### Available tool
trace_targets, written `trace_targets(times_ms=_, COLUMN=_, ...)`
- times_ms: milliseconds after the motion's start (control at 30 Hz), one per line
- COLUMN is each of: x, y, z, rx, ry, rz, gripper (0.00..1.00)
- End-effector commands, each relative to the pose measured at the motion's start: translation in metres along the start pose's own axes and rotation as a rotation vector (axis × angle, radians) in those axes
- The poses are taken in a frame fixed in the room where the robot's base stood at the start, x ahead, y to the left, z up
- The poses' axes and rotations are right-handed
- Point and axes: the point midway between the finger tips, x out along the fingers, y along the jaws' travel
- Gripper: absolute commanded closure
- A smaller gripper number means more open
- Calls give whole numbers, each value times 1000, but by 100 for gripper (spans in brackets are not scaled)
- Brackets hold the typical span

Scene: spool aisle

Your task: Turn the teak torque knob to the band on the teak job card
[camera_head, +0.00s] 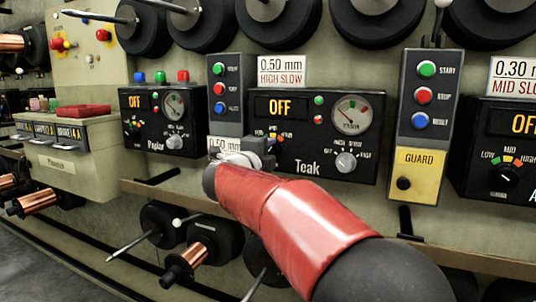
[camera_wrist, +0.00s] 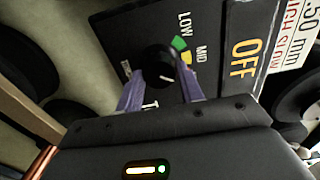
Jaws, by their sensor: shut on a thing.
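The teak panel (camera_head: 325,110) is black, with an OFF display, a gauge and a grey-white speed knob. Its torque knob (camera_wrist: 158,62) is black with a short white mark on the lower part of its face. My gripper (camera_wrist: 161,82) has its two purple fingers shut on opposite sides of this knob. In the head view my gripper (camera_head: 262,150) covers the knob. Green and yellow bands show by LOW and MID in the wrist view; the right finger hides the rest of the scale. The teak job card (camera_head: 282,70) above the panel reads 0.50 mm, HIGH SLOW; it partly shows in the wrist view (camera_wrist: 290,42).
The Poplar panel (camera_head: 160,118) is at left. A button box (camera_head: 226,95) stands between the panels; another (camera_head: 425,95) with a yellow GUARD plate (camera_head: 420,172) is right of Teak. Black spools line the top, and copper spools (camera_head: 185,265) and rods stick out below.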

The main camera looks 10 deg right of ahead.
Motion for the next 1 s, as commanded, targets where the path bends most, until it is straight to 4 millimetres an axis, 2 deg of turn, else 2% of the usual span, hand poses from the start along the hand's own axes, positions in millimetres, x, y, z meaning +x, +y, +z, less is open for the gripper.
trace_targets(times_ms=100, x=0, y=1, z=0, rx=-1, ry=1, rz=2, gripper=85)
trace_targets(times_ms=133, x=0, y=1, z=0, rx=-1, ry=1, rz=2, gripper=60)
trace_targets(times_ms=300, x=0, y=1, z=0, rx=-2, ry=1, rz=2, gripper=41)
trace_targets(times_ms=633, x=-5, y=0, z=0, rx=-1, ry=-1, rz=0, gripper=41)
trace_targets(times_ms=1000, x=-64, y=1, z=1, rx=-2, ry=-3, rz=1, gripper=41)
